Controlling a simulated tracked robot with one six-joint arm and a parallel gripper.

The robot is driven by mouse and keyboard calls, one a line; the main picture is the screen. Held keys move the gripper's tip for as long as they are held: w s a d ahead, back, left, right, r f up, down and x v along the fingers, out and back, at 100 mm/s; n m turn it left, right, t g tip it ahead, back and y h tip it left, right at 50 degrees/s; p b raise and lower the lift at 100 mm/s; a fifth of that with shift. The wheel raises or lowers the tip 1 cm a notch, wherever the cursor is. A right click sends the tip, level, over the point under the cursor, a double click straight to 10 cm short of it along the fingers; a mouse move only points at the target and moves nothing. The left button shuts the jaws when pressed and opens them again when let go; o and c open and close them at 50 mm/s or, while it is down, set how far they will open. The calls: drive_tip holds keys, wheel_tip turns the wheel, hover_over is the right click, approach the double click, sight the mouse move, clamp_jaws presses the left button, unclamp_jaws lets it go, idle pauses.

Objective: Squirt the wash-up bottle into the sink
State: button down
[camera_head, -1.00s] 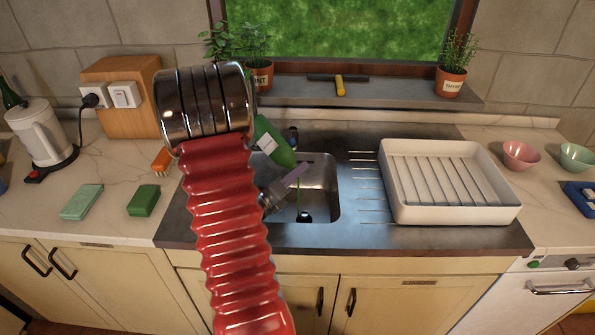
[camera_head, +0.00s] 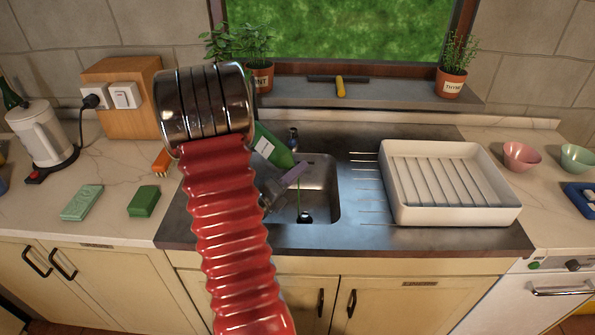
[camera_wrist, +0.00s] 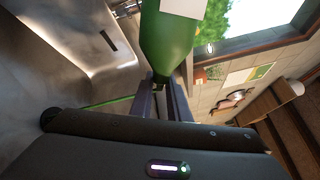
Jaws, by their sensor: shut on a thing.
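The green wash-up bottle (camera_head: 273,147) with a white label is tilted over the left part of the sink (camera_head: 325,180), partly hidden behind my arm. My gripper (camera_head: 296,172) is shut on it near its narrow end. In the wrist view my gripper (camera_wrist: 161,90) has a finger on each side of the bottle's narrow end, and the bottle (camera_wrist: 168,42) runs out of the top of the picture. A thin green stream (camera_head: 299,193) falls from below the gripper toward the dark drain (camera_head: 305,216) in the basin.
A white dish rack (camera_head: 510,207) stands right of the sink. A tap (camera_head: 293,133) is behind the basin. A green sponge (camera_head: 144,201), a pale green block (camera_head: 82,202) and a kettle (camera_head: 40,135) are on the left counter. Potted plants stand on the sill (camera_head: 400,92).

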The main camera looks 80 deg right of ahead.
drive_tip(key=shift+r+n, duration=0.1)
drive_tip(key=shift+n, duration=0.4)
drive_tip(key=shift+n, duration=0.9)
drive_tip(key=shift+w+n, duration=0.1)
drive_tip(key=shift+n, duration=0.8)
